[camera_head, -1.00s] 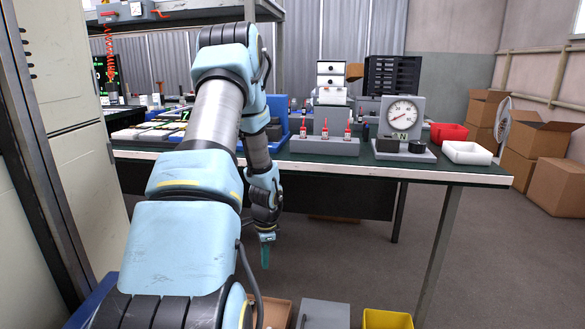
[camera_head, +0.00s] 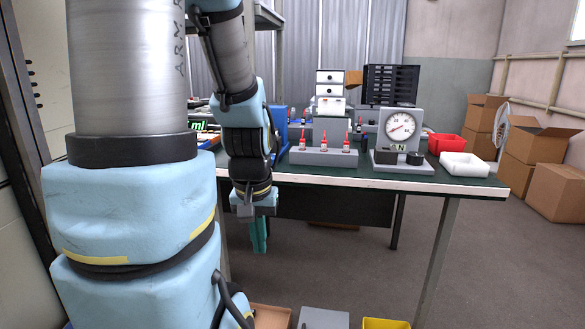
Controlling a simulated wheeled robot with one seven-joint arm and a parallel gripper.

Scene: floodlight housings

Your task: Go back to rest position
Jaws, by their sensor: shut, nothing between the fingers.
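My gripper (camera_head: 260,236) hangs pointing down in front of the workbench's near edge, below the level of its top. Its teal fingers are together with nothing between them. My blue and grey arm fills the left of the view and hides the left part of the workbench (camera_head: 465,186).
Cardboard boxes (camera_head: 556,190) stand at the right. A yellow bin (camera_head: 385,323) is low in front.

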